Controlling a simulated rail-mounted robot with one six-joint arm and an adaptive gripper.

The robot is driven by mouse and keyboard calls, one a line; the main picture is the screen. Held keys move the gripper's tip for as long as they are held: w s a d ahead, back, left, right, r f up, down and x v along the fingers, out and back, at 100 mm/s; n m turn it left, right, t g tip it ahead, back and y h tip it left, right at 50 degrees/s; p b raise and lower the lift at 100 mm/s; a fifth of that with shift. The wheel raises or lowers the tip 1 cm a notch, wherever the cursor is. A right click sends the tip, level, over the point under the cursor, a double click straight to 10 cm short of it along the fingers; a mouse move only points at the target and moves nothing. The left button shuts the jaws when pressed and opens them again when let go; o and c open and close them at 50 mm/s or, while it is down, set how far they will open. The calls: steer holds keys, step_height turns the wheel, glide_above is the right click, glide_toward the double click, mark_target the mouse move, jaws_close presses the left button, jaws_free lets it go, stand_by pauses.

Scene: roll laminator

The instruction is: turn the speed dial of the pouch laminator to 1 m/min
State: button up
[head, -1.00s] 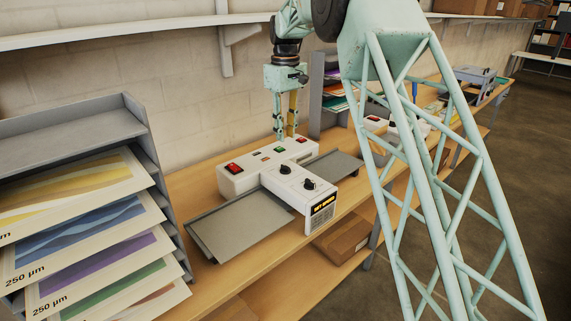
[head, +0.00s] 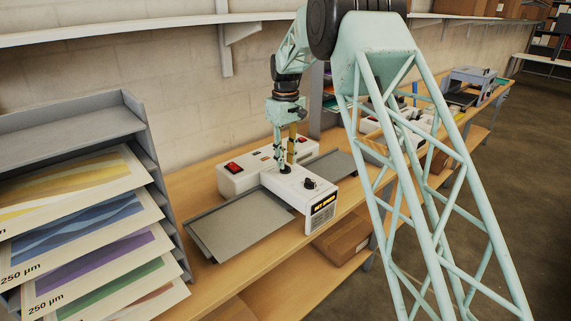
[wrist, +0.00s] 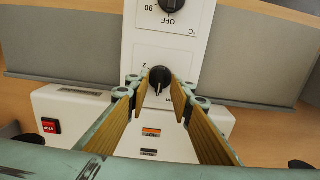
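The pouch laminator (head: 237,182) is a white machine on the wooden bench. Its speed dial (wrist: 160,76) is a black knob on the top panel, with a printed 2 beside it in the wrist view. A pale pointer mark on it faces roughly down the picture; the rest of its scale is hidden by my fingers. My gripper (head: 285,168) points down over this dial. In the wrist view my gripper (wrist: 161,92) is open, its yellow-padded fingertips on either side of the knob. I cannot tell whether they touch it.
A second black dial (head: 309,184), marked OFF, 90 and °C in the wrist view, sits closer to the display (head: 323,205). A red switch (head: 233,168) is on the laminator's rear body. Grey trays (head: 240,226) flank the machine. A sheet rack (head: 150,150) stands left.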

steer(key=shift+f, duration=0.65)
steer(key=shift+c, duration=0.4)
jaws_close()
